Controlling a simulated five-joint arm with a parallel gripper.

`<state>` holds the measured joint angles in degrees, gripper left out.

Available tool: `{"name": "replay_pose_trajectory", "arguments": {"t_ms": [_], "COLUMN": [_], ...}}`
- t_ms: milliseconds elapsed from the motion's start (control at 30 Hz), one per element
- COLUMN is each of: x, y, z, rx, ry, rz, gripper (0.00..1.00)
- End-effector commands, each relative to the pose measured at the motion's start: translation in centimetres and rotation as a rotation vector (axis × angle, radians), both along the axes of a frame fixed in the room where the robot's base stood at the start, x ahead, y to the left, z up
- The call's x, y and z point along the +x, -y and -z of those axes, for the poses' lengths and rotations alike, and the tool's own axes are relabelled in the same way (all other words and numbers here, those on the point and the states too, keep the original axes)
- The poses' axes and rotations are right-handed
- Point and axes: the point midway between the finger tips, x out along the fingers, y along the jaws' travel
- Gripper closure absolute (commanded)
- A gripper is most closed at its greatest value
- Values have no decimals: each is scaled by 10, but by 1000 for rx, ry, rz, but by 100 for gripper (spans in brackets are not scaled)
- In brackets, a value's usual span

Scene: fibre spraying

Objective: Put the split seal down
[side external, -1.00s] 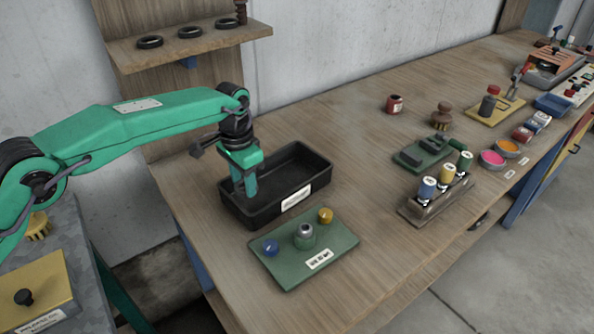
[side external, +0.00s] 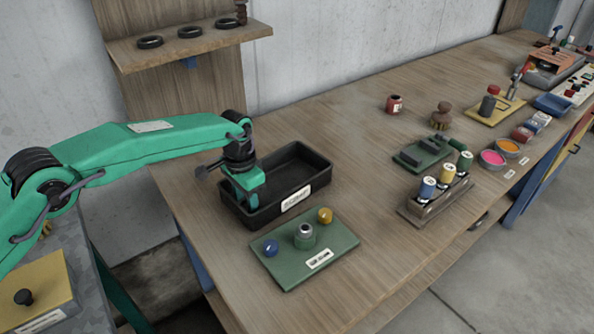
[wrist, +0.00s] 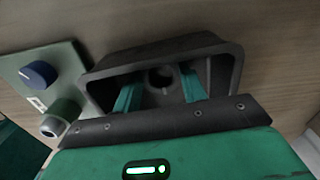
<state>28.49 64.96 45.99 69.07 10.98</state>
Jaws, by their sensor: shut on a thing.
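The split seal is a dark ring (wrist: 149,82) between my two green fingers in the wrist view, hard to make out against the black tray. My gripper (wrist: 158,88) is shut on the seal. In the side external view my gripper (side external: 253,202) reaches down inside the left part of the black tray (side external: 318,186), its fingertips hidden behind the tray's front wall. The seal cannot be seen there. I cannot tell whether the seal touches the tray floor. The tray's rim also shows around my fingers in the wrist view (wrist: 225,55).
A green panel (side external: 285,272) with a blue knob (side external: 271,247), a yellow knob (side external: 325,215) and a grey-topped fitting (side external: 304,236) sits in front of the tray. A shelf (side external: 215,40) with dark rings is behind.

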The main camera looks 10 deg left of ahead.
Motion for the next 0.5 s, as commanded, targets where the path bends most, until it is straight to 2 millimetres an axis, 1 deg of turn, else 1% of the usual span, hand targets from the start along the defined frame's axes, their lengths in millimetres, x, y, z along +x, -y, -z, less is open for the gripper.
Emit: {"name": "replay_pose_trajectory", "arguments": {"t_ms": [267,300,367,400,500], "x": [0,0,0,0,0], "y": [0,0,0,0,0], "z": [3,3,3,3,3], "rx": [0,-1,-1,-1,-1], "ry": [0,1,1,1,1], "rz": [0,0,0,0,0], "gripper": [80,53,41,37,37]}}
